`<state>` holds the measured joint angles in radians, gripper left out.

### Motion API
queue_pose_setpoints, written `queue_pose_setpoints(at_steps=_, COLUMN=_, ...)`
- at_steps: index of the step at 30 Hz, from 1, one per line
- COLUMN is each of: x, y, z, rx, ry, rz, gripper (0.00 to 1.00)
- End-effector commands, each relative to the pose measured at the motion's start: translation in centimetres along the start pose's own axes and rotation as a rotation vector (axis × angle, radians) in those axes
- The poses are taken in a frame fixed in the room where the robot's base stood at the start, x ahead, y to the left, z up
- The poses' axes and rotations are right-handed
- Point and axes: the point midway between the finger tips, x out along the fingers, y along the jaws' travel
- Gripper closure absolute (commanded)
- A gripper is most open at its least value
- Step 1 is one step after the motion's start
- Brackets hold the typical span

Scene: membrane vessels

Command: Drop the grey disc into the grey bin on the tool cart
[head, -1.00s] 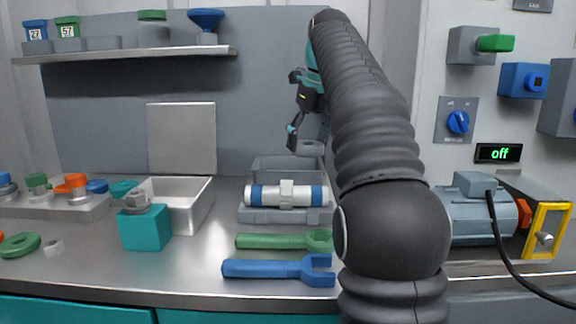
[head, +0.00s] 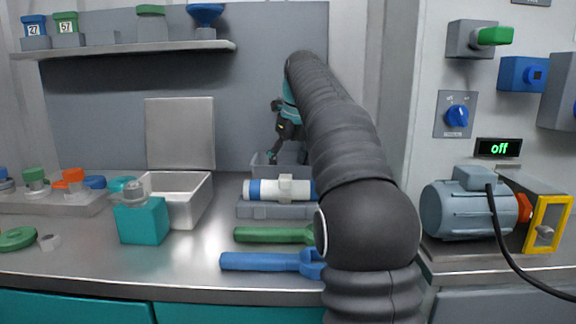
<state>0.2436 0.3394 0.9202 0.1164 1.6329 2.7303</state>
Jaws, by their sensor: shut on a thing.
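Green (head: 270,235) and blue (head: 258,261) wrenches lie nearer. A silver open box (head: 188,222) and teal block (head: 141,222) stand left. A motor (head: 465,211) stands right.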

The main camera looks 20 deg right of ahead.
Motion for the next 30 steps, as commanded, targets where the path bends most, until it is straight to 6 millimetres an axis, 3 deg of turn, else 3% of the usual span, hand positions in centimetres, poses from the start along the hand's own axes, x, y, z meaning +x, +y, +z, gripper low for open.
queue_pose_setpoints(at_steps=21, x=1.1, y=0.0, z=-0.3, rx=0.000, ry=0.000, rz=0.000, gripper=0.64)
queue_pose_setpoints(at_steps=22, x=1.1, y=0.0, z=-0.3, rx=0.000, ry=0.001, rz=0.000, gripper=0.25)
queue_pose_setpoints(at_steps=24, x=1.1, y=0.0, z=-0.3, rx=0.000, ry=0.001, rz=0.000, gripper=0.07)
queue_pose_setpoints(at_steps=25, x=1.1, y=0.0, z=-0.3, rx=0.000, ry=0.001, rz=0.000, gripper=0.02)
queue_pose_setpoints(at_steps=30, x=1.1, y=0.0, z=-0.3, rx=0.000, ry=0.001, rz=0.000, gripper=0.02)
